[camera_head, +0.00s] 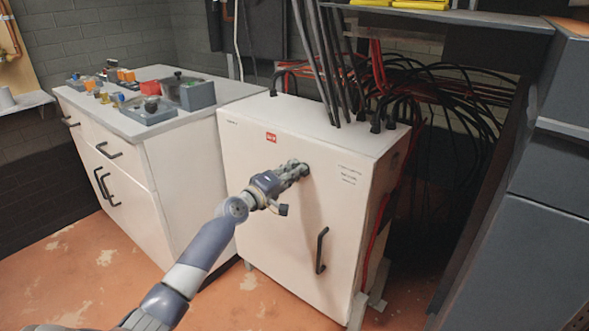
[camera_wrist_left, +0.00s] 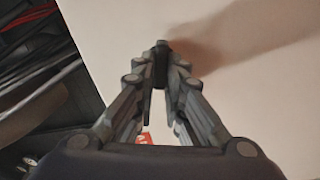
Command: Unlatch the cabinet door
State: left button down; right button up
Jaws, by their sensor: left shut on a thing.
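The white cabinet (camera_head: 285,235) stands in the middle of the head view, with its closed front door facing me. A black vertical handle (camera_head: 321,250) is on the lower right of the door. My left gripper (camera_head: 302,170) is at the upper right part of the door, above the handle. In the left wrist view my left gripper (camera_wrist_left: 161,50) has its fingertips together on a small dark latch (camera_wrist_left: 161,66) against the white door face. The fingers hide most of the latch. My right gripper is not in view.
A white counter (camera_head: 150,138) with drawers and several small devices on top stands left of the cabinet. Black and red cables (camera_head: 440,90) run from the cabinet top and behind it. A dark grey unit (camera_head: 540,200) stands at the right. The orange floor (camera_head: 105,275) in front is clear.

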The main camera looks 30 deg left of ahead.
pick_arm(q)
jog(key=shift+a+f+n+p, duration=0.15)
jog(key=shift+n+p, duration=0.3)
jog(key=shift+n, duration=1.25)
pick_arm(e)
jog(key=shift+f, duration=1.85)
pick_arm(q)
jog(key=c, duration=1.7)
grip_release()
jog(key=shift+o, duration=0.2)
jog(key=s, duration=1.2)
jog(key=shift+a, duration=0.4)
